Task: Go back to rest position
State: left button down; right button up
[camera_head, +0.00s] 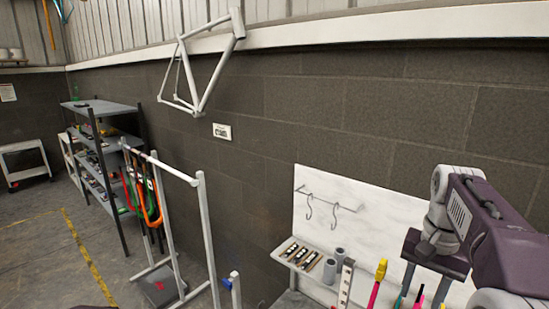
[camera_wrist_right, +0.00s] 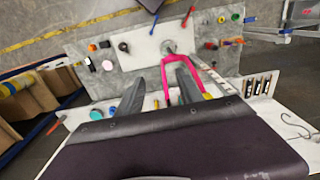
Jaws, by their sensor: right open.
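My right gripper (camera_head: 425,284) is at the right of the head view, fingers pointing down over the workbench by the white back panel (camera_head: 350,222). In the right wrist view the gripper (camera_wrist_right: 159,74) has its two dark fingers spread apart. A pink bicycle fork (camera_wrist_right: 168,68) shows beyond the fingers and partly behind the right-hand one. I see nothing held between the fingers. My left gripper is not in view.
A small shelf (camera_head: 287,246) with dark parts and grey cylinders sits on the panel, below hooks (camera_head: 322,206). A bench surface (camera_wrist_right: 105,76) holds coloured knobs. A white rack (camera_head: 204,222) and shelving (camera_head: 90,125) stand left. A white frame (camera_head: 205,85) hangs on the wall.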

jog(key=w+a+f+n+g+b, duration=0.1)
jog(key=a+f+b, duration=0.15)
jog(key=f, duration=0.25)
jog(key=w+a+f+n+b, duration=0.1)
jog(key=w+a+f+b, duration=0.15)
jog(key=f, duration=0.25)
pick_arm(q)
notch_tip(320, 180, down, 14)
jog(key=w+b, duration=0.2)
jog(key=b, duration=0.5)
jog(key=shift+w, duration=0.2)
pick_arm(e)
jog(key=s+a+f+n, duration=0.2)
jog(key=s+f, duration=0.1)
jog(key=f, duration=0.5)
jog(key=s+a+f+n+t, duration=0.1)
jog(key=s+a+f, duration=0.2)
jog(key=f, duration=0.6)
jog(key=s+a+f+n+t, duration=0.1)
jog(key=s+a+f+n, duration=0.1)
jog(key=f, duration=0.6)
jog(key=shift+s+a+f+n, duration=0.2)
jog(key=shift+s+f+n, duration=0.15)
jog(key=shift+s, duration=0.15)
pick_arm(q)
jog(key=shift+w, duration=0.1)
pick_arm(e)
jog(key=shift+w, duration=0.15)
